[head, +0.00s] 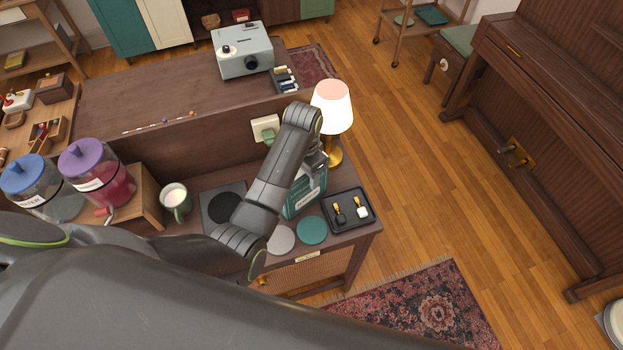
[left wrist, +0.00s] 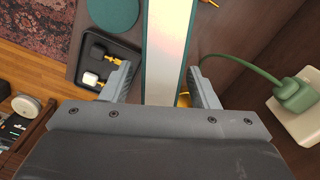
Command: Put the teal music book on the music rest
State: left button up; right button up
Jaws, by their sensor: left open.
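A thick teal book (head: 308,193), which looks like the music book, stands upright on the dark wooden cabinet beside the lamp. Pale marks show on its cover, too small to read. My left gripper (head: 318,160) is over its top edge, and my arm hides part of the book. In the left wrist view, the book's pale page edge (left wrist: 167,45) lies between the two open fingers of my left gripper (left wrist: 160,85), with a gap on each side. The brown upright piano (head: 540,75) is at the right; I cannot make out a music rest on it. My right gripper is not in view.
A lit lamp (head: 332,103) stands close behind the gripper. A black tray (head: 348,222) with two small items and round coasters (head: 313,230) lie near the book. A green plug (left wrist: 295,95) sits in a wall-type socket. Open wooden floor (head: 425,160) separates cabinet and piano.

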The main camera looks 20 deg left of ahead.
pick_arm(q)
jog(key=shift+s+a+f, duration=0.15)
jog(key=shift+s+a, duration=0.1)
jog(key=shift+s, duration=0.1)
jog(key=shift+c, duration=0.8)
jog(key=c, duration=0.5)
jog(key=shift+w, duration=0.1)
jog(key=c, duration=0.5)
grip_shut()
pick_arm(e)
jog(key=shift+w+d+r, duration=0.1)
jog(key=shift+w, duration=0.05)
